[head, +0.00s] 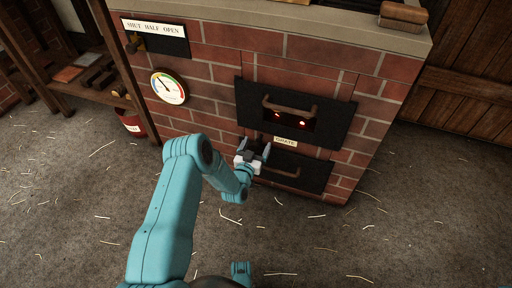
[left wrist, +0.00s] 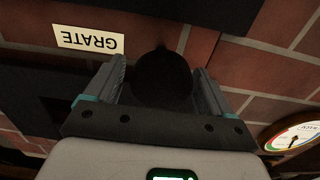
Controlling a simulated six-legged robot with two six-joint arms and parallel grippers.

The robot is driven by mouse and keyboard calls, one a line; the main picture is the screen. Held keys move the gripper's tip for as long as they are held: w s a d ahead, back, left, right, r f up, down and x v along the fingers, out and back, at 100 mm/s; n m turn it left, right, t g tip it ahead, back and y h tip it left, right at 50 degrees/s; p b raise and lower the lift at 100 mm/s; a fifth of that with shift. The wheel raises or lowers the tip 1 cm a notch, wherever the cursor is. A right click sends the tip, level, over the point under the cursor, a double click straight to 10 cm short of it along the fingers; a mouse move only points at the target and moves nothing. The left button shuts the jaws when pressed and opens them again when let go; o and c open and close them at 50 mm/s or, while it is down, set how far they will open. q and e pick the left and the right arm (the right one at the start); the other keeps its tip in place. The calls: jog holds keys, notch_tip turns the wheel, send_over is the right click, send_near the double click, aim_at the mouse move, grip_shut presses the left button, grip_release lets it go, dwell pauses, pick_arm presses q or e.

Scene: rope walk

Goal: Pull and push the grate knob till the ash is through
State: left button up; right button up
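The grate knob (left wrist: 163,78) is dark and round in the left wrist view, beside the white GRATE label (left wrist: 89,39). The label also shows on the brick furnace front in the head view (head: 285,141), between the two black doors. My left gripper (head: 256,143) is open in front of the furnace, left of the label. In the left wrist view its fingers stand on either side of the knob. I cannot tell whether either finger touches it. The knob is not clearly seen in the head view. The ash is not visible.
The upper furnace door (head: 292,110) has a handle and a glowing slot; the lower door (head: 300,172) has a handle. A dial (head: 169,87) and a SHUT HALF OPEN plate (head: 153,27) are at left. A red bucket (head: 131,123) stands beside a shelf. Straw litters the floor.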

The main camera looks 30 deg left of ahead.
pick_arm(q)
jog(key=shift+s, duration=0.25)
jog(key=shift+s+d+p, duration=0.15)
jog(key=shift+s+p, duration=0.15)
jog(key=shift+s, duration=0.05)
jog(key=p+v, duration=0.4)
jog(key=v, duration=1.1)
jog(key=shift+p, duration=0.3)
jog(key=shift+s+d, duration=0.15)
